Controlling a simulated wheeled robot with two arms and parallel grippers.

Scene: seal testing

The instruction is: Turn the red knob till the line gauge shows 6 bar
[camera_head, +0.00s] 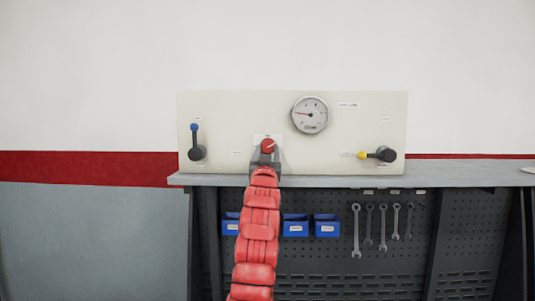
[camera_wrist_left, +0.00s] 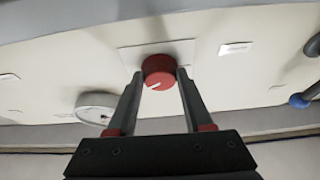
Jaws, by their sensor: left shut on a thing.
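The red knob (camera_head: 268,145) sits on the pale panel (camera_head: 230,115), low and left of the gauge. In the left wrist view the red knob (camera_wrist_left: 158,72) shows a white pointer line on its face. My left gripper (camera_head: 267,155) reaches up from below, and its fingers (camera_wrist_left: 160,82) are closed on both sides of the knob. The round line gauge (camera_head: 310,114) is at the panel's upper middle; its needle points left and slightly up, and its numbers are too small to read. The gauge (camera_wrist_left: 97,103) shows edge-on in the left wrist view. My right gripper is not in view.
A blue-tipped lever (camera_head: 196,143) is at the panel's left and a yellow-tipped lever (camera_head: 378,154) at its right. A grey shelf (camera_head: 340,181) runs below the panel. Blue bins (camera_head: 295,225) and several wrenches (camera_head: 356,230) hang on the pegboard underneath.

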